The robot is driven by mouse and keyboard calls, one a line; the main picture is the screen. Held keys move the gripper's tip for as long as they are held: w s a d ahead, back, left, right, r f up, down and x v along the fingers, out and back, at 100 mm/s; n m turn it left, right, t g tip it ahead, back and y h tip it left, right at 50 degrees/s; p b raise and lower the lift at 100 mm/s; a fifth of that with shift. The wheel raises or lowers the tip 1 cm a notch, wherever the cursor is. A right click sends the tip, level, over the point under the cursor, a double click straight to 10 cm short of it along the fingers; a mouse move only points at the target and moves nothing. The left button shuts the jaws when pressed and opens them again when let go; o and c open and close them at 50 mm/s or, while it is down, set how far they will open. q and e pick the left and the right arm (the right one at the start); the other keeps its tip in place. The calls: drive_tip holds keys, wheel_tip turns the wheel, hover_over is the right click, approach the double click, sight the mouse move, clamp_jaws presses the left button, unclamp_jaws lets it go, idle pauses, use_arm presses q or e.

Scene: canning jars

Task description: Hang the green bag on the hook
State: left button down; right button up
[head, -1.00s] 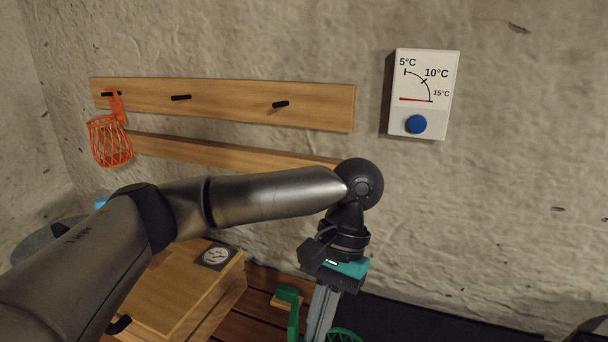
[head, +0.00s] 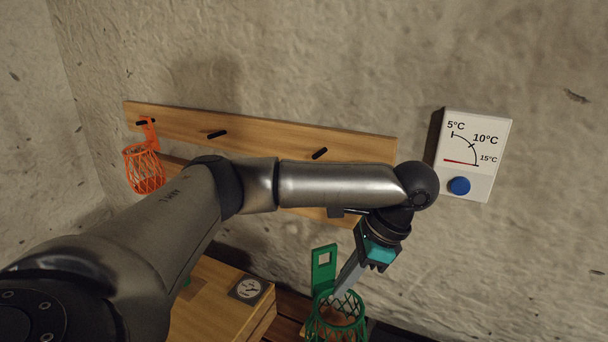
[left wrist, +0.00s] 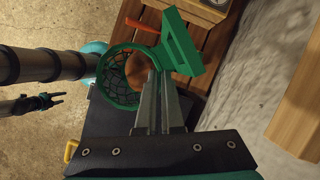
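The green bag (head: 337,325) is a mesh basket with a stiff strap that has a square hole (head: 323,268). It also shows in the left wrist view (left wrist: 122,52), with something brown inside or behind its mesh. My left gripper (head: 345,286) is shut on the bag's rim and holds it below the rack, strap upward. Its narrow fingers (left wrist: 158,75) meet at the rim. Black hooks stick out of the wooden rack: a middle one (head: 217,134) and a right one (head: 320,153), both bare. My right gripper (left wrist: 54,99) is small in the left wrist view, apparently open and empty.
An orange mesh bag (head: 144,170) hangs on the left hook (head: 145,122). A white thermometer panel with a blue knob (head: 459,186) is on the wall to the right. A wooden box with a small dial (head: 248,290) stands below. My left arm covers part of the lower board.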

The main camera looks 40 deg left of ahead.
use_arm(q)
drive_tip(key=w+a+r+m+t+p, duration=0.2)
drive_tip(key=a+r+m+t+p, duration=0.2)
drive_tip(key=a+r+m+p, duration=0.65)
drive_tip(key=w+a+n, duration=0.1)
drive_tip(key=w+a, duration=0.2)
drive_tip(key=w, duration=0.6)
drive_tip(key=shift+w+a+f+y, duration=0.25)
drive_tip(key=shift+a+y, duration=0.05)
drive_tip(key=shift+y, duration=0.1)
idle(0.6)
drive_tip(key=c, duration=1.5)
unclamp_jaws()
drive_tip(key=o, duration=0.5)
drive_tip(key=v, duration=1.5)
drive_tip(key=shift+w+r+b, duration=0.15)
drive_tip(key=shift+r+b, duration=0.05)
drive_tip(key=shift+b, duration=0.2)
